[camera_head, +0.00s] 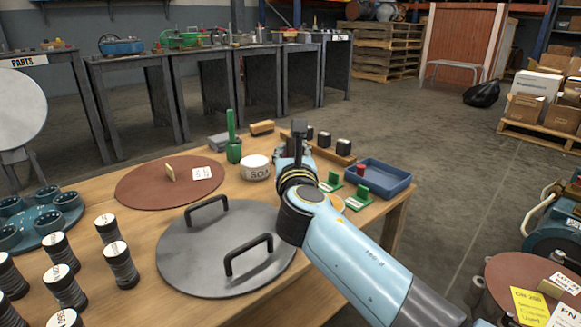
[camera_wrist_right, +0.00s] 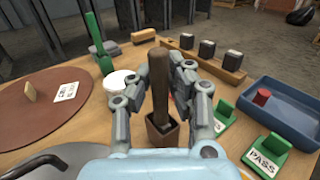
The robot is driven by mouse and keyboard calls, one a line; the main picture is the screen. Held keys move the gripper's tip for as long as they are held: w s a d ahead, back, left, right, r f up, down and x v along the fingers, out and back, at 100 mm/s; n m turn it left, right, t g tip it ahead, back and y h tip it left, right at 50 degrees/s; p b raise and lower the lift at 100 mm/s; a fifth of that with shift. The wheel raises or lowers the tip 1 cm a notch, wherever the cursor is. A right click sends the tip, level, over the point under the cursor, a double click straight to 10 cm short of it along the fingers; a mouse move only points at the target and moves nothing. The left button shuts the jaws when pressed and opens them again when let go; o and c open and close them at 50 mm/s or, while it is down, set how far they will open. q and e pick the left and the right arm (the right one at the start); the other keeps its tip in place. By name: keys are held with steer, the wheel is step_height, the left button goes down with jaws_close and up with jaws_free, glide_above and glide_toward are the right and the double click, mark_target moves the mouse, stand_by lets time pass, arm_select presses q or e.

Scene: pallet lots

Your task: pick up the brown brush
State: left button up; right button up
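The brown brush (camera_wrist_right: 159,80) stands upright in the right wrist view, its handle rising from a small square brown holder (camera_wrist_right: 163,134). Its bristles are hidden in the holder. My right gripper (camera_wrist_right: 162,75) is open, with one finger on each side of the handle. Narrow gaps show between the fingers and the handle. In the head view my right gripper (camera_head: 294,160) is at the table's far right part, and the arm hides most of the holder area. My left gripper is in neither view.
A green brush in a green cup (camera_head: 234,152) and a white round tub (camera_head: 255,167) stand left of the gripper. A wooden rack with dark blocks (camera_head: 335,156), a blue tray (camera_head: 379,180) and green PASS stands (camera_head: 358,199) are right. A grey lid (camera_head: 205,255) lies nearer.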

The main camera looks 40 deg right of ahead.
jaws_close()
steer(key=shift+r, duration=0.15)
stand_by(0.4)
